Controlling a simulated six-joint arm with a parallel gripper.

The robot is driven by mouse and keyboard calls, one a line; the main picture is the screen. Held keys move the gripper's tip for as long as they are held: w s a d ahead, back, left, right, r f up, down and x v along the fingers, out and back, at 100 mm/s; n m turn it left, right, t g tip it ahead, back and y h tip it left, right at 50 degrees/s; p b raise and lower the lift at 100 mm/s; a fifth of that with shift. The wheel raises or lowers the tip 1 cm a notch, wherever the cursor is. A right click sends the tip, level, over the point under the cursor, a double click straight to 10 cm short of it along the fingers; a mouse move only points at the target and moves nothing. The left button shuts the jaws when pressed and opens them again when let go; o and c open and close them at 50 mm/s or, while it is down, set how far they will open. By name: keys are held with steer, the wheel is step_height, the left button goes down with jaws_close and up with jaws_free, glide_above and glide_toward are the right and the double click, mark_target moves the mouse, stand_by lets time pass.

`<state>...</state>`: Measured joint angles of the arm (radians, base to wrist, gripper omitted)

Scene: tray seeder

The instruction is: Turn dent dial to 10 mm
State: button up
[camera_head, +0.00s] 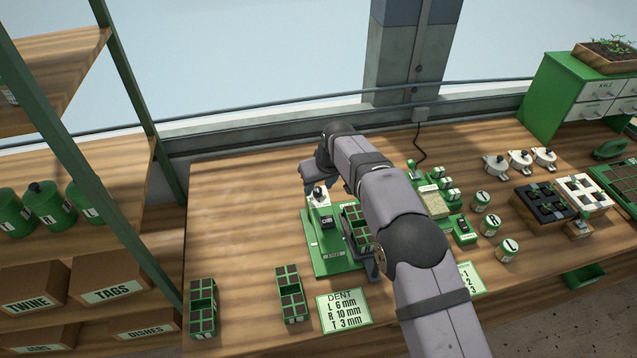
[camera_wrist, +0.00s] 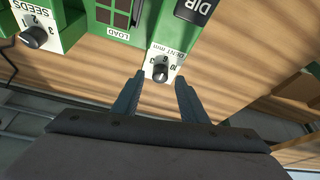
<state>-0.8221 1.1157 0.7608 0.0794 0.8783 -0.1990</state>
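The dent dial is a black knob (camera_wrist: 160,75) on a white plate labelled "DENT mm", with 3, 6 and 10 around it. Its pointer seems to face about the 6, but it is too small to be sure. My gripper (camera_wrist: 160,84) is open, with one finger on each side of the knob in the wrist view. Contact with the knob cannot be told. In the head view, the green seeder (camera_head: 327,264) stands mid-table, and my arm covers part of it. The fingers are hard to make out there.
A SEEDS dial (camera_wrist: 35,38) and a LOAD slot (camera_wrist: 113,31) are near the dent dial. A DENT card (camera_head: 343,310) reads L 6 mm, R 10 mm, T 3 mm. Green cell trays (camera_head: 202,308) stand at the front left. The table's back left is clear.

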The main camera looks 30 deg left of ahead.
steer(key=shift+w+a+f, duration=0.15)
steer(key=shift+a+f, duration=0.05)
steer(key=shift+f, duration=0.4)
jaws_close()
steer(key=shift+m, duration=0.4)
steer(key=m+t+h, duration=0.1)
steer(key=m, duration=0.2)
steer(key=shift+a+m, duration=0.15)
steer(key=shift+m, duration=0.15)
steer(key=shift+r+m+t+h+p, duration=0.1)
steer(key=shift+m+t+h+p, duration=0.35)
steer(key=shift+m, duration=1.15)
